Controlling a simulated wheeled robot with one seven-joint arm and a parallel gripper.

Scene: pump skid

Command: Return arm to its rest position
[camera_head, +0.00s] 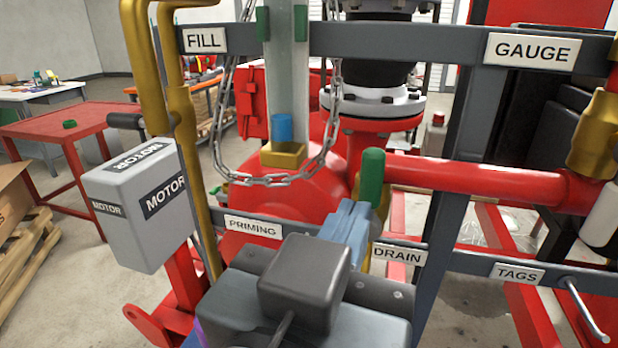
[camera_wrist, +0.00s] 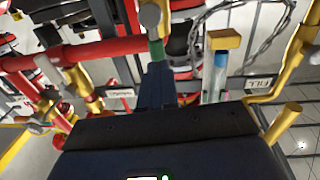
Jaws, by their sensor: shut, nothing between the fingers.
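My gripper (camera_head: 351,214) is blue-grey and shut with nothing in it, in the lower middle of the head view. Its tips are close to an upright green handle (camera_head: 372,176) above the DRAIN label (camera_head: 398,254). I cannot tell whether they touch the handle. In the wrist view the gripper (camera_wrist: 157,82) points up the picture, and the green handle (camera_wrist: 157,50) shows just past its tips. My wrist housing hides part of the skid below.
The frame's lower rail carries PRIMING (camera_head: 252,228) and TAGS (camera_head: 518,273) labels. A hanging chain (camera_head: 262,181) loops before the sight tube with blue liquid (camera_head: 282,128). A grey MOTOR box (camera_head: 140,210) stands left. A red pipe (camera_head: 470,178) runs right.

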